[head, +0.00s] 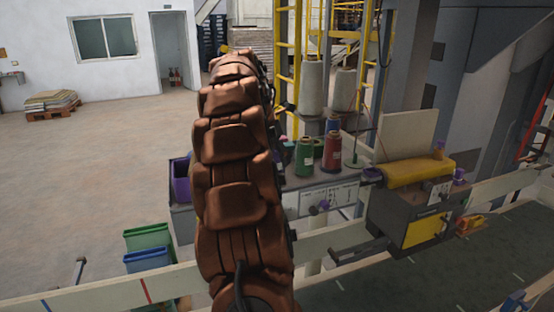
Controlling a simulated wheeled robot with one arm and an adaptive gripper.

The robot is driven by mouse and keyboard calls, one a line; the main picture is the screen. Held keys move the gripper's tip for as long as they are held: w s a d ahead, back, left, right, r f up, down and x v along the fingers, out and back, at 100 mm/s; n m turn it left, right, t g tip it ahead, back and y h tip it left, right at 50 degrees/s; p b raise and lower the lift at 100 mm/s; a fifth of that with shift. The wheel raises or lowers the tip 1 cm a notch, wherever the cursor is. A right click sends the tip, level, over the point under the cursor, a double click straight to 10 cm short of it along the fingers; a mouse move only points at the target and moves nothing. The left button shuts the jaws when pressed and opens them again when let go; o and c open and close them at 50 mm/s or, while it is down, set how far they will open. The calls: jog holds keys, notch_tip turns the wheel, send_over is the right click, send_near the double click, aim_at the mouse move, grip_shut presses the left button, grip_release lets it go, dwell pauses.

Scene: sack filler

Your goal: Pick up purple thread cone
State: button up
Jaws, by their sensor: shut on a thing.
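My arm runs up the middle of the head view, and my gripper at its far end is hidden behind the arm's links. No whole purple thread cone shows. A small dark pinkish-purple patch (287,153) peeks out at the arm's right edge, left of the green thread cone; I cannot tell what it is. The green thread cone (304,158) and a red thread cone (332,153) stand upright on the grey machine shelf (345,175). A blue cone (333,124) shows behind them.
Two large pale cones (311,88) stand behind the shelf. A purple bin (181,181) sits left of my arm. Green (147,237) and blue (148,260) bins stand lower left. A yellow-and-grey sewing machine (420,205) is at right. Open floor lies at left.

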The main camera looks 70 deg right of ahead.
jog(key=shift+r, duration=0.1)
jog(key=s+a+r, duration=0.5)
jog(key=s+a, duration=0.5)
jog(key=s, duration=0.2)
jog(key=shift+a, duration=0.25)
dwell(0.9)
